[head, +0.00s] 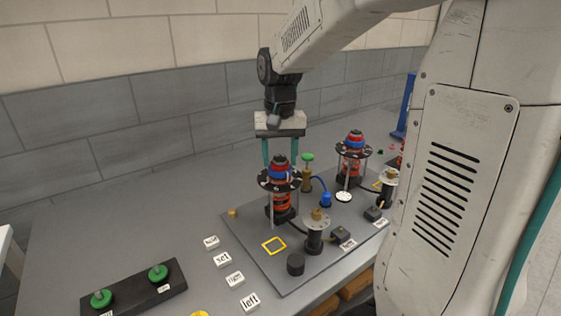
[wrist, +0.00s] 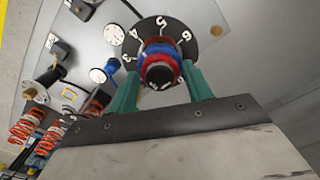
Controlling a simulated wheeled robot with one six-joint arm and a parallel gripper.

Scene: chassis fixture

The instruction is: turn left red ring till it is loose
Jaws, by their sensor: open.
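The left red ring (head: 280,168) sits near the top of the left post, under a black cap and above a blue band and a black numbered disc (head: 268,184). In the wrist view the red ring (wrist: 162,61) shows around the dark cap, with blue beside it. My gripper (head: 281,161) points down over this post with its teal fingers apart, one on each side of the cap and ring. In the wrist view my gripper (wrist: 160,72) straddles the ring. Whether the fingers touch it cannot be told.
A similar right post (head: 354,145) stands behind to the right. A brass-topped black cylinder (head: 315,232), a blue knob (head: 326,199) and a green-topped brass valve (head: 307,170) stand close by. White label tiles (head: 235,280) and a black bar with green knobs (head: 134,292) lie in front.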

